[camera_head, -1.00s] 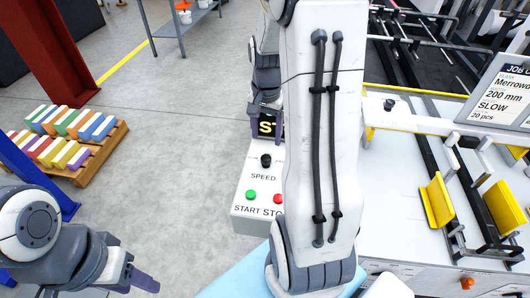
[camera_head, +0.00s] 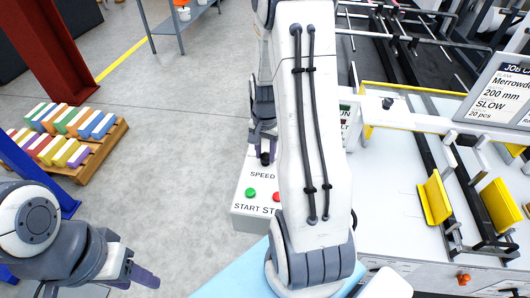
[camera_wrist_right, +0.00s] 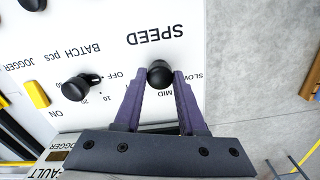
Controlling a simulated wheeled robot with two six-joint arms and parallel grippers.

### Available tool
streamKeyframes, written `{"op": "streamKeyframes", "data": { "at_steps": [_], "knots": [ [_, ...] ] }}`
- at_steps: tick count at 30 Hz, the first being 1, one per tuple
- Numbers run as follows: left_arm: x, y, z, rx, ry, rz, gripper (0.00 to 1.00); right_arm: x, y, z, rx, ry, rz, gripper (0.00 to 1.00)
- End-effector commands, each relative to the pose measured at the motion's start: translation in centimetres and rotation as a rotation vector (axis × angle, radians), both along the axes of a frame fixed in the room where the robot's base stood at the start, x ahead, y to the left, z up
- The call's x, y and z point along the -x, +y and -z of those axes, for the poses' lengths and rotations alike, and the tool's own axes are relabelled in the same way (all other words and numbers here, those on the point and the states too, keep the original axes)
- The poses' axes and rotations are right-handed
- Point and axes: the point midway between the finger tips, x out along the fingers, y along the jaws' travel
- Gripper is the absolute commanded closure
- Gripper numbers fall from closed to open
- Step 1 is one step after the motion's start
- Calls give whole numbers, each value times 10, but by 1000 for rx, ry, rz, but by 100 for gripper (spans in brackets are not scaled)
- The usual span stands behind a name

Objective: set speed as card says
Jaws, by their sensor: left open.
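The job card (camera_head: 497,95) at the right of the head view reads "200 mm", "SLOW" and "20 pcs". The black SPEED knob (camera_head: 265,158) is on the white control panel (camera_head: 240,190); in the right wrist view the knob (camera_wrist_right: 160,74) lies between the purple fingertips of my right gripper (camera_wrist_right: 161,78). The tips are close to both its sides; I cannot tell whether they press on it. "SLOW" and "MID" show beside the knob; its pointer is hidden. My left gripper (camera_head: 145,277) is open and empty, low at the left, away from the panel.
Green START (camera_head: 250,192) and red STOP (camera_head: 277,197) buttons are near the knob. A BATCH knob (camera_wrist_right: 76,90) and a yellow switch (camera_wrist_right: 37,94) are beside it. The yellow-guided machine (camera_head: 390,190) stands right; a pallet of coloured blocks (camera_head: 75,155) is left.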

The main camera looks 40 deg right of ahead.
Motion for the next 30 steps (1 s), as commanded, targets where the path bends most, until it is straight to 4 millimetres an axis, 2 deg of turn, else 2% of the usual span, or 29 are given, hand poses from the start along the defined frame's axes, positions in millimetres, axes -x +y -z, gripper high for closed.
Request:
{"op": "streamKeyframes", "data": {
  "at_steps": [14,30],
  "knots": [
    [0,0,-1,0,0,0,50,0,0,-1,0,0,-72,100],
    [0,0,-6,0,0,0,50,-1,-1,-1,1,-2,-526,100]
  ]
}}
